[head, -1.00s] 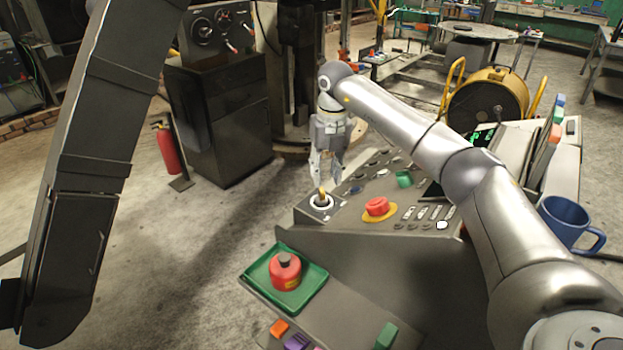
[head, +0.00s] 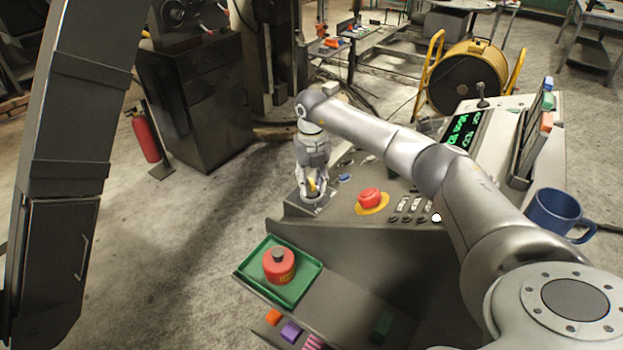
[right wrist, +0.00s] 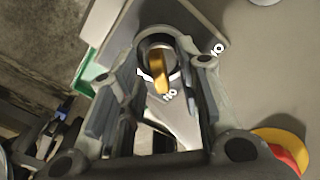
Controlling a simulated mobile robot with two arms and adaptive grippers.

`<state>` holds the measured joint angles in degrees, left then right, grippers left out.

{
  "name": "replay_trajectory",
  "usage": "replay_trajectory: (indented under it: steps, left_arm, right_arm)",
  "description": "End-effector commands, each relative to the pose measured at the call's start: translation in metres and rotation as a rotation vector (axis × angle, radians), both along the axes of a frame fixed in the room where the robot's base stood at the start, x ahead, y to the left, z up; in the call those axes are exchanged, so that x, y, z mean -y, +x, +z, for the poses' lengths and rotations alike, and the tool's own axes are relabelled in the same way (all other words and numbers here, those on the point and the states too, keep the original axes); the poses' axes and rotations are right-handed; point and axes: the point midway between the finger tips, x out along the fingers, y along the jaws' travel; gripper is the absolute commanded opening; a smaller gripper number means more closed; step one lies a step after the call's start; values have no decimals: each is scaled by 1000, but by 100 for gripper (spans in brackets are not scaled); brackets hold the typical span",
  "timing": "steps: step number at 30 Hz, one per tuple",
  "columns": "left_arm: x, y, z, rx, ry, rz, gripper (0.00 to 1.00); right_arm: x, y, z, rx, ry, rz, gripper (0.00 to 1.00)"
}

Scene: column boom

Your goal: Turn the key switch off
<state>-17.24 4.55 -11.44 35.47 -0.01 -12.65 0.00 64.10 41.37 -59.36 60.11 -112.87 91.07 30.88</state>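The key switch is a yellow key (right wrist: 158,74) in a round dark barrel with a pale ring, at the left end of the grey console (head: 292,211). White markings lie beside it in the right wrist view. The key also shows in the head view (head: 312,185). My right gripper (head: 313,194) points down over the switch. Its fingers stand apart on either side of the key, with visible gaps in the right wrist view, so it is open. Whether a fingertip touches the panel I cannot tell. My left gripper is not in view.
A red emergency button (head: 370,197) on a yellow base sits right of the switch. Several toggle switches (head: 409,206) lie further right, near a blue mug (head: 558,214).

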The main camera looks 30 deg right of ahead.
Motion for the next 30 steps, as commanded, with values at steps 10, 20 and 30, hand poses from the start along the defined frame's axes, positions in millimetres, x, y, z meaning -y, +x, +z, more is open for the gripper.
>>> replay_trajectory:
  steps: [10, 20, 30]
  left_arm:
    - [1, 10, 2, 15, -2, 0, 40]
    - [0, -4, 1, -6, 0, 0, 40]
    - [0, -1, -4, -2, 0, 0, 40]
  right_arm:
    - [0, 0, -5, 0, -1, 1, 32]
    - [0, 0, -4, 0, 0, 1, 0]
    - [0, 0, -5, 0, 0, 43, 0]
